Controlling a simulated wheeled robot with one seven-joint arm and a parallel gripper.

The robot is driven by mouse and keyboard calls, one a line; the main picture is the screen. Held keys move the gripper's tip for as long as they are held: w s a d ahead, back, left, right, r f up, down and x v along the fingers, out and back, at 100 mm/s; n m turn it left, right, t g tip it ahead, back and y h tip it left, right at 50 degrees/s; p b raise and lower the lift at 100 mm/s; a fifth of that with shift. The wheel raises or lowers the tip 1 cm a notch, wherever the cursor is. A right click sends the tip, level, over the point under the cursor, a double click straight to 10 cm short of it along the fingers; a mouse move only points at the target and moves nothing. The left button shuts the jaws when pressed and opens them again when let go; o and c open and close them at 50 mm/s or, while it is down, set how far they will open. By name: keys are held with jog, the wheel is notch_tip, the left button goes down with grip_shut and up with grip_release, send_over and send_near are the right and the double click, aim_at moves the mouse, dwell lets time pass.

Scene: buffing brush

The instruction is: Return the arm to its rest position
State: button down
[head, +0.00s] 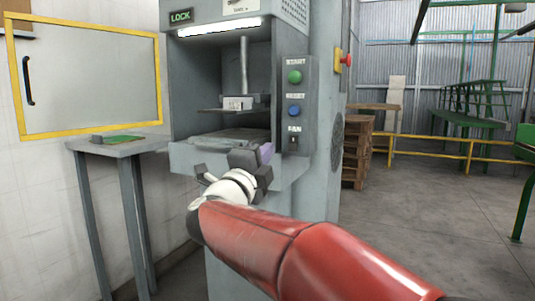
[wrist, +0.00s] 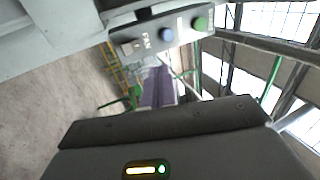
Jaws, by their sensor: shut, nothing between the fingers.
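The control panel (head: 294,105) carries a green button (head: 295,77), a blue button (head: 294,110) and a fan switch (head: 293,143). In the wrist view the green button (wrist: 200,23) and blue button (wrist: 166,34) are near the top, apart from the fingers.
The machine's open chamber (head: 232,80) has a lit lamp and a small white block (head: 238,103) inside. A yellow-framed clear door (head: 90,80) stands at left, above a small grey table (head: 118,147) with a green item. Wooden pallets (head: 357,150) are behind right; the right floor is open.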

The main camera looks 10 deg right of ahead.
jog(key=s+a+f+n+y+p, duration=0.1)
jog(key=s+a+f+n+y, duration=0.2)
jog(key=n+y, duration=0.55)
jog(key=s+a+f+n+y+p, duration=0.1)
jog(key=s+f+n+y, duration=0.25)
jog(key=n+y, duration=0.5)
jog(key=s+d+f+n+g+h, duration=0.1)
jog(key=s+d+f+n+g, duration=0.1)
jog(key=s+f+g, duration=0.2)
jog(key=s+d+f+n+g+h+p, duration=0.1)
jog(key=s+d+f+n+g, duration=0.2)
jog(key=s+f, duration=0.6)
jog(key=s+d+f+n+g+h, duration=0.2)
jog(key=s+f+g, duration=0.3)
jog(key=s, duration=0.5)
notch_tip(320, 180, down, 3)
jog(key=shift+s+d+r+n+p, duration=0.15)
jog(key=shift+d+n+p, duration=0.25)
jog(key=shift+d+n, duration=0.3)
